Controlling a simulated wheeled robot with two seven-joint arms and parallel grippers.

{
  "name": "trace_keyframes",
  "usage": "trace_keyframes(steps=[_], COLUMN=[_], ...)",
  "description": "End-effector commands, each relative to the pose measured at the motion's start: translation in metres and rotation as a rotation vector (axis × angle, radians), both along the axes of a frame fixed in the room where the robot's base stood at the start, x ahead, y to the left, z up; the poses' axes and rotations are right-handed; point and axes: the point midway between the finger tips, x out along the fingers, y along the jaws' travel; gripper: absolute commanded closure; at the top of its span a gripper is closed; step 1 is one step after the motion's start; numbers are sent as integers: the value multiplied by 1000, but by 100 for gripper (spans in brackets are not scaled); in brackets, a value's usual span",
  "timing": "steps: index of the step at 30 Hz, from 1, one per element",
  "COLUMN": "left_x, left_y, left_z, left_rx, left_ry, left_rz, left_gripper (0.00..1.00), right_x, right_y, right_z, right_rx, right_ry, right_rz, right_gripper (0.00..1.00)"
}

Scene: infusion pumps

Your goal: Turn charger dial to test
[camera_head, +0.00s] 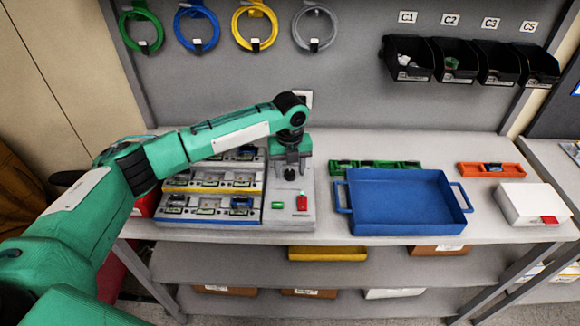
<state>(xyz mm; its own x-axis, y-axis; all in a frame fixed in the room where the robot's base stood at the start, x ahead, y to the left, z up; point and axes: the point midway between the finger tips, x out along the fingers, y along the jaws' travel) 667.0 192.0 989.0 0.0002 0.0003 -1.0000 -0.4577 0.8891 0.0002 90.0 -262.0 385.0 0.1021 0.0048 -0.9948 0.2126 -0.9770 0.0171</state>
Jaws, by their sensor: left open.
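The charger (290,217) is a pale grey unit on the bench, left of the middle. Its control panel has a small green part (278,205) and a red switch (302,203) near the front. My left gripper (290,168) points down over the back of this panel and is open. A small dark knob, probably the dial (290,175), shows right at the fingertips. I cannot tell whether the fingers touch it, nor read its setting. The gripper and wrist hide the panel behind it. My right gripper is not in view.
Tiered racks (210,187) with several devices adjoin the panel on the left, under my left arm. A blue tray (400,203) stands to the right, with a green holder (375,165) behind it. An orange tray (491,170) and white box (530,203) lie far right.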

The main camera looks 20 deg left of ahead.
Motion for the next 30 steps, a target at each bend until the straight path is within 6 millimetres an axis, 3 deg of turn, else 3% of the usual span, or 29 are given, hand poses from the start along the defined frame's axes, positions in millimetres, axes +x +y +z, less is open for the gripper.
trace_keyframes(steps=[10, 17, 30], left_x=[0, 0, 0], left_y=[0, 0, -1], left_z=[-4, -4, -1], left_rx=[0, 0, -1], left_ry=[0, 0, 3], left_rz=[0, 0, 95], left_gripper=[50, 94, 94], right_x=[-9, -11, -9], right_y=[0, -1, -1], right_z=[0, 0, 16], right_rx=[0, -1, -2], right_ry=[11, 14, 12], right_rz=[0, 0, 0], right_gripper=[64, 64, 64])
